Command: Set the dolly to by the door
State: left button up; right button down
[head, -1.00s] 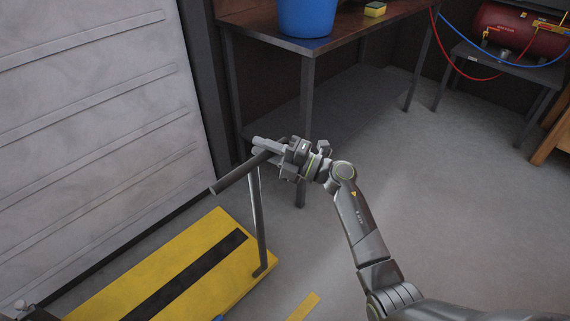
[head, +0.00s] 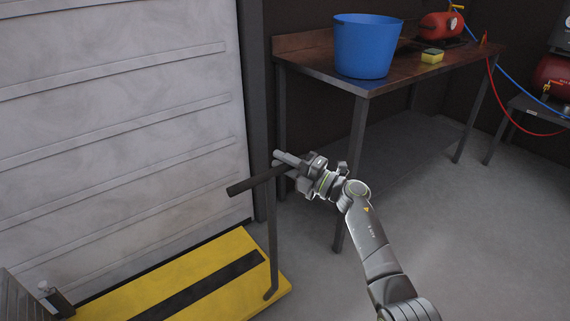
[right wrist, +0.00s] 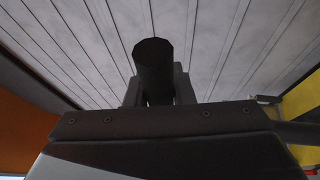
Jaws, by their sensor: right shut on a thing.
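The dolly is a low yellow deck (head: 225,257) with a black stripe, an upright post and a dark handle bar (head: 250,183). It stands on the floor at lower left, its far edge close along the foot of the pale ribbed door (head: 120,130). My right gripper (head: 293,167) is shut on the handle bar at the top of the post. In the right wrist view the round end of the bar (right wrist: 153,70) sits between the fingers, with the door's ribbed panel behind. My left gripper is not in view. The deck's near left part is cut off.
A workbench (head: 400,66) stands right of the door, with a blue bucket (head: 366,47) and a yellow sponge (head: 432,56) on it. Its front leg is close behind my right arm. A red tank (head: 555,75) is at far right. Grey floor is open at right.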

jog(key=shift+w+r, duration=0.1)
jog(key=shift+r, duration=0.15)
jog(key=c, duration=1.6)
grip_release()
jog(key=o, duration=0.3)
jog(key=shift+w+a+f, duration=0.15)
jog(key=shift+a+f, duration=0.05)
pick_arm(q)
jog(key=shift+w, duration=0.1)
pick_arm(e)
jog(key=shift+o, duration=0.2)
jog(key=shift+d, duration=0.1)
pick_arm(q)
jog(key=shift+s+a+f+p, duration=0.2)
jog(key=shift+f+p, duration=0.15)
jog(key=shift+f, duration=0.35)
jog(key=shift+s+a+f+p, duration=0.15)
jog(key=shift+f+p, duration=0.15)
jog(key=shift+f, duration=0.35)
pick_arm(e)
jog(key=v, duration=1.7)
jog(key=shift+f, duration=0.15)
jog(key=shift+d, duration=0.1)
